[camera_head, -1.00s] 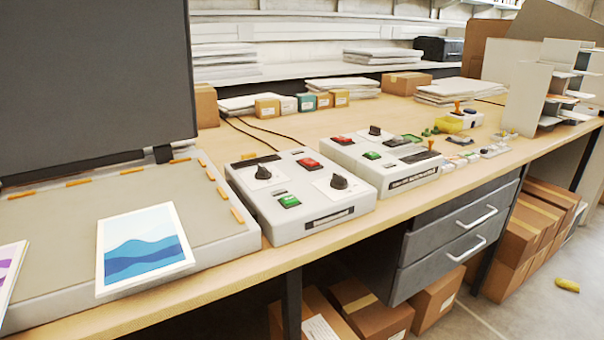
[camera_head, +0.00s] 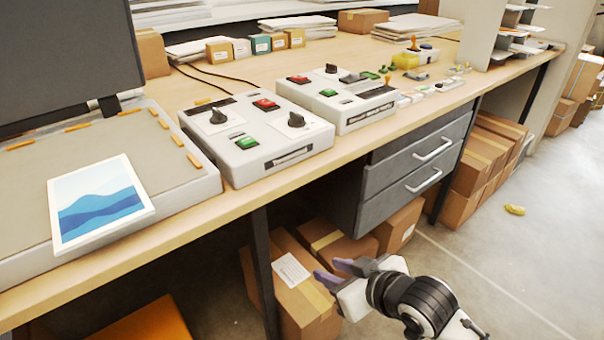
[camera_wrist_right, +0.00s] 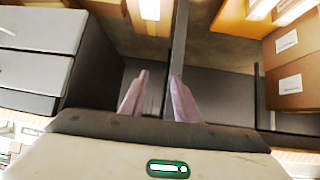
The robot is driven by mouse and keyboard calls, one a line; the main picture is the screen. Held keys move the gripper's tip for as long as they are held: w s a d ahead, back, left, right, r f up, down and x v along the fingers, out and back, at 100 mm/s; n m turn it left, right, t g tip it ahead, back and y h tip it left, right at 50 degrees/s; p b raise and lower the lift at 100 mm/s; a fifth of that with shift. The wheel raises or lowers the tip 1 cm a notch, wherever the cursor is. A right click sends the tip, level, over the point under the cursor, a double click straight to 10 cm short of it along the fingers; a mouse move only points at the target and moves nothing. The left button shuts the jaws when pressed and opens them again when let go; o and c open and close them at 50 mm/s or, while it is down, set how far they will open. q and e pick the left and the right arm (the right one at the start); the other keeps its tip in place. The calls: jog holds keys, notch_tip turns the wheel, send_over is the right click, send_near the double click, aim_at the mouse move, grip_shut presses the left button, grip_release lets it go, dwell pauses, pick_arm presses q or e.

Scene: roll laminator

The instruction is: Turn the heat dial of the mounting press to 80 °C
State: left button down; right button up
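The mounting press stands at the left of the bench, with its dark lid (camera_head: 62,55) raised and its grey bed (camera_head: 100,150) exposed. Beside it is a pale control box (camera_head: 240,165) with two black dials, a left dial (camera_head: 218,116) and a right dial (camera_head: 296,119), plus a red switch (camera_head: 266,103) and a green switch (camera_head: 246,143). The dial markings are too small to read. My right gripper (camera_head: 333,271) is open and empty, low in front of the bench and below the box; its two fingers also show apart in the wrist view (camera_wrist_right: 160,75). My left gripper is not in view.
A second similar box (camera_head: 338,105) stands to the right. A blue wave print (camera_head: 98,200) lies on the press's front edge. Grey drawers (camera_head: 412,165) and cardboard boxes (camera_head: 305,300) are under the bench. The floor (camera_head: 490,260) at right is mostly clear.

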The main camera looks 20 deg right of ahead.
jog(key=w+d+r+t+y, duration=0.1)
jog(key=w+r+t, duration=0.2)
jog(key=w+r, duration=0.5)
jog(key=t+y, duration=0.3)
jog(key=t, duration=0.1)
send_near(302, 118)
jog(key=shift+n, duration=0.4)
jog(key=x, duration=0.9)
jog(key=shift+w+r, duration=0.1)
jog(key=shift+w, duration=0.05)
jog(key=shift+w+a, duration=0.2)
jog(key=shift+w, duration=0.25)
grip_shut()
